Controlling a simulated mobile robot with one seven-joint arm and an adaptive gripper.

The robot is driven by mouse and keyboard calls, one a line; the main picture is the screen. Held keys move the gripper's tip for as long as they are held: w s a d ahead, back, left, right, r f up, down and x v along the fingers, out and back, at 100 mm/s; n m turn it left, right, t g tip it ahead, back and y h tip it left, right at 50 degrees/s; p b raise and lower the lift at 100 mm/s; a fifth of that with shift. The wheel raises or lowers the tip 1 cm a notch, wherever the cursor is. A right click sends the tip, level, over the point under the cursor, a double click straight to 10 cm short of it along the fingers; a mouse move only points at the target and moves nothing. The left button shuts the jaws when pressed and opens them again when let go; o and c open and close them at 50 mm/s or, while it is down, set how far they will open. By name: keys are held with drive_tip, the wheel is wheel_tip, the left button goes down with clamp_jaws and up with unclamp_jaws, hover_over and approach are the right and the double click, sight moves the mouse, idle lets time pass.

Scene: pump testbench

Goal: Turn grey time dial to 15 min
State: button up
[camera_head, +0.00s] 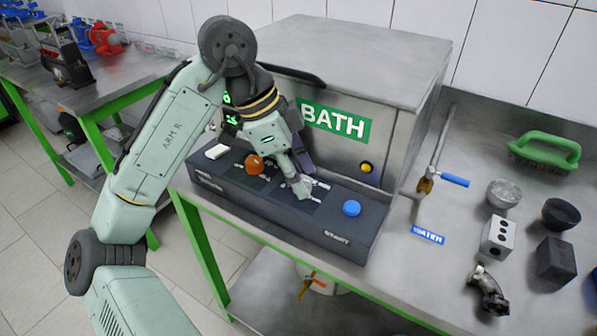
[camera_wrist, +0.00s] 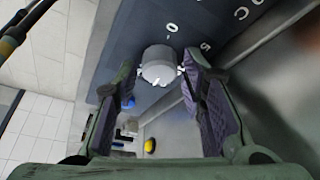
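The grey time dial (camera_wrist: 158,66) is a round knob on the dark control panel (camera_head: 352,240). White ticks and numerals, including a 0 and a 5, show near it in the wrist view; its pointer setting cannot be read. My gripper (camera_wrist: 157,76) is open, with one purple-padded finger on each side of the dial and narrow gaps between. In the head view my gripper (camera_head: 299,186) points down at the panel, between the orange knob and the blue button, and largely hides the dial.
The orange knob (camera_head: 254,165) and a white switch (camera_head: 217,152) are left of my gripper. The blue START button (camera_head: 351,208) is right of it. The steel BATH box (camera_head: 400,130) rises behind. A blue-handled valve (camera_head: 452,180) and loose parts stand farther right.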

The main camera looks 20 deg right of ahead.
drive_tip(key=shift+o, duration=0.9)
